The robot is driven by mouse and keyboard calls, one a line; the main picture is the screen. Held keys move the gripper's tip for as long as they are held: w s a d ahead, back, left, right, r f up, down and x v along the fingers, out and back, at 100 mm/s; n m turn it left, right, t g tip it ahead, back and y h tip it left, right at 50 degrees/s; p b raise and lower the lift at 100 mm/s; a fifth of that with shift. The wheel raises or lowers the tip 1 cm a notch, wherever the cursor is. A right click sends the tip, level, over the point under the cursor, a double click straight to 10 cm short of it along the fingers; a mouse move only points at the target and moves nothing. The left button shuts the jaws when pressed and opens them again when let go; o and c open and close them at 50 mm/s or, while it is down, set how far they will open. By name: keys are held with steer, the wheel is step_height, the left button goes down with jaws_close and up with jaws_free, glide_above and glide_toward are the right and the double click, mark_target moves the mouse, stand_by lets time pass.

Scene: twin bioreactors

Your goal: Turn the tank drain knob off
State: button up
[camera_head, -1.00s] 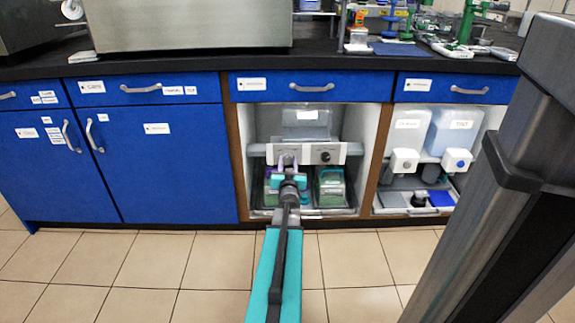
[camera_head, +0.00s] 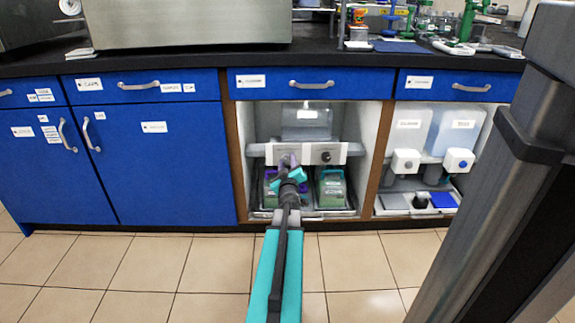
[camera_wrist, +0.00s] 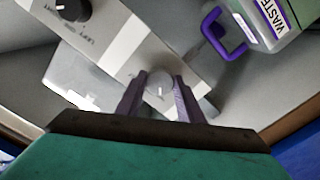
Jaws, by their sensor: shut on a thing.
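A pale panel (camera_head: 263,150) spans the middle cabinet opening, with a dark knob (camera_head: 326,156) on its right part; the dark knob also shows in the wrist view (camera_wrist: 73,9). My gripper (camera_head: 288,163) is at the left part of this panel. In the wrist view my gripper (camera_wrist: 161,84) has its two purple fingers closed on a grey round knob (camera_wrist: 159,88) with a light pointer mark. The wrist view is rolled, so the panel runs diagonally. I cannot read a label that names the held knob.
Below the panel stand bins, one green (camera_head: 331,188), in a tray. A container labelled WASTE (camera_wrist: 258,22) with a purple handle is close by in the wrist view. White dispensers with tanks (camera_head: 461,128) stand in the right cabinet. Blue doors (camera_head: 160,170) are at left.

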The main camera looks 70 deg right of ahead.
steer(key=shift+s, duration=0.1)
steer(key=o, duration=1.1)
steer(key=shift+a, duration=0.1)
steer(key=p+v, duration=0.4)
steer(key=v, duration=0.4)
steer(key=shift+s+a+r, duration=0.1)
steer(key=shift+s+a, duration=0.05)
steer(key=shift+a, duration=0.1)
steer(key=shift+a+p, duration=0.1)
steer(key=shift+p, duration=0.4)
steer(key=p+v, duration=0.4)
steer(key=p, duration=0.4)
steer(key=shift+s+a+p, duration=0.15)
steer(key=shift+a+p, duration=0.15)
